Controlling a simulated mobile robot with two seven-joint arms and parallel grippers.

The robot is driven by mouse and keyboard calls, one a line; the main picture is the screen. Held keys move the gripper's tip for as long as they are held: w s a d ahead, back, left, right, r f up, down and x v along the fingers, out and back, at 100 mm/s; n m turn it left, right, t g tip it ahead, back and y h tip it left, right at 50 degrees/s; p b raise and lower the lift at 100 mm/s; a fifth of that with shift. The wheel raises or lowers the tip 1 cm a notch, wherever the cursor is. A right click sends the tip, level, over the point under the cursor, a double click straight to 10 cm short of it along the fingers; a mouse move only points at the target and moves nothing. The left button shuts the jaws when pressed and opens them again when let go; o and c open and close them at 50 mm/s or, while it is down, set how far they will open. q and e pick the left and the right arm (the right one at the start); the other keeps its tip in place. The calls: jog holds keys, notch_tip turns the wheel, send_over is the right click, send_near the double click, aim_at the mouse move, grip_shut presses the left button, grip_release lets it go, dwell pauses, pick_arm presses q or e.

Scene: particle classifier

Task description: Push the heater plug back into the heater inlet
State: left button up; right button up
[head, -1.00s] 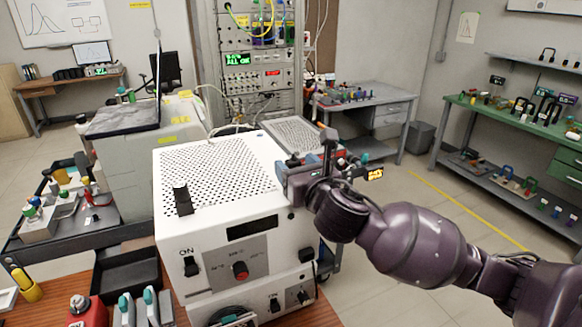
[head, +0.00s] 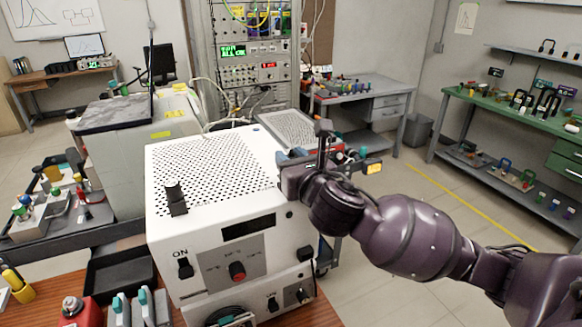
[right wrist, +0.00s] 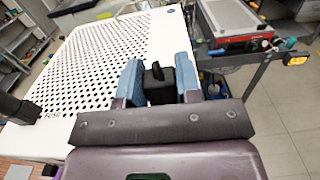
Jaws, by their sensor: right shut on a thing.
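The heater is a white box (head: 205,222) with a perforated top, an ON switch and a red knob on its front. Its perforated top (right wrist: 95,65) also fills the left of the right wrist view. My right gripper (head: 283,160) is at the heater's right upper edge. In the right wrist view its blue fingers (right wrist: 158,80) are shut on a small black block, seemingly the heater plug (right wrist: 158,88), beside the heater's edge. The heater inlet is hidden, and I cannot tell whether the plug touches it. My left gripper is out of view.
A black handle (head: 175,200) stands on the heater's top. A black tray (head: 120,272) and a red container (head: 78,312) are at its left on the wooden bench. A cart with a grey perforated device (head: 287,130) stands behind. Floor on the right is open.

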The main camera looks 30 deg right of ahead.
aim_at(291, 156)
jog(key=shift+r, duration=0.35)
notch_tip(291, 156, up, 19)
jog(key=shift+r+p, duration=0.2)
jog(key=shift+p, duration=0.75)
jog(key=shift+f, duration=0.1)
